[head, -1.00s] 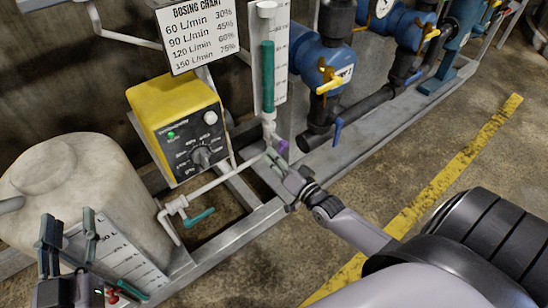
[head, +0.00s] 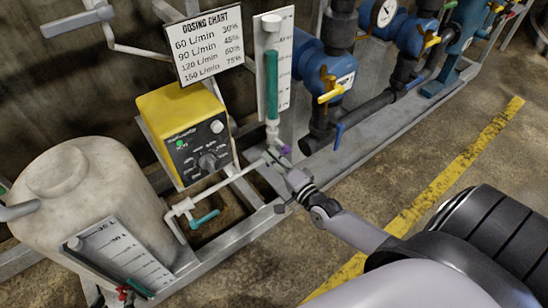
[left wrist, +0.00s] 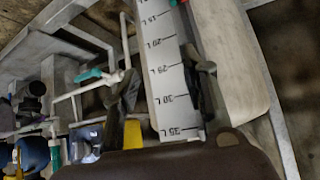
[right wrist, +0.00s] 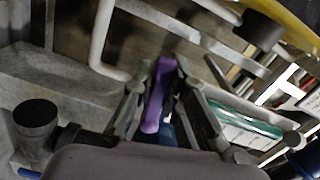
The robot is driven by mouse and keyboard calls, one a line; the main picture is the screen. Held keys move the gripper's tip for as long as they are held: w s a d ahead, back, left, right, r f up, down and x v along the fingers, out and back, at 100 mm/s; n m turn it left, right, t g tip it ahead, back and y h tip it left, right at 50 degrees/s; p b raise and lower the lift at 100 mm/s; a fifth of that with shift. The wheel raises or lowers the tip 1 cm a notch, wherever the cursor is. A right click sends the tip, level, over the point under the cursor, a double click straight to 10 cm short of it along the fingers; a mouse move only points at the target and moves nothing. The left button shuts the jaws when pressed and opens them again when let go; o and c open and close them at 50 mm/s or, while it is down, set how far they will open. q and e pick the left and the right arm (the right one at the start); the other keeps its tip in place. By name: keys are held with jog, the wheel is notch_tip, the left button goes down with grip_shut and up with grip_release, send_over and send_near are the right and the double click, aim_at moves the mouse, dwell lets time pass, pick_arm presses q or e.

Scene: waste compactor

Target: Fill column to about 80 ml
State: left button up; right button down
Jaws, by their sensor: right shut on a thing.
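The dosing column (head: 272,85) is a narrow clear tube with green liquid, in front of a white scale board (head: 287,40). The scale's numbers are too small to read. A purple valve handle (head: 285,150) sits below the column. My right gripper (head: 278,162) is at this handle. In the right wrist view the purple handle (right wrist: 158,95) lies between the fingers of my right gripper (right wrist: 162,88), which is shut on it. The green column (right wrist: 245,125) lies to their right. My left gripper (left wrist: 165,85) is open and empty, its fingers apart in front of the tank's scale.
A yellow pump (head: 185,130) with a dial stands left of the column, below the dosing chart (head: 205,45). A white tank (head: 75,190) with a litre scale (head: 125,255) is at left. A teal-handled valve (head: 205,218) sits between. Blue pumps (head: 325,65) stand right.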

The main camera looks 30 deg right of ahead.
pick_arm(q)
jog(key=shift+g, duration=0.9)
jog(key=shift+s+a+f, duration=0.2)
jog(key=shift+s+f, duration=0.1)
jog(key=shift+s, duration=0.25)
jog(key=shift+s+a+f, duration=0.15)
jog(key=shift+s+f, duration=0.15)
jog(key=shift+s, duration=0.3)
jog(key=shift+s+a+f, duration=0.2)
jog(key=shift+s+f, duration=0.1)
jog(key=shift+s, duration=0.25)
pick_arm(e)
jog(key=shift+r+m, duration=0.25)
jog(key=shift+m, duration=0.4)
jog(key=shift+r+m, duration=0.25)
jog(key=shift+m, duration=0.4)
jog(key=c, duration=1.6)
grip_release()
jog(key=shift+s, duration=0.1)
jog(key=s, duration=0.8)
jog(key=s+d, duration=0.1)
jog(key=s, duration=0.2)
jog(key=shift+s, duration=0.4)
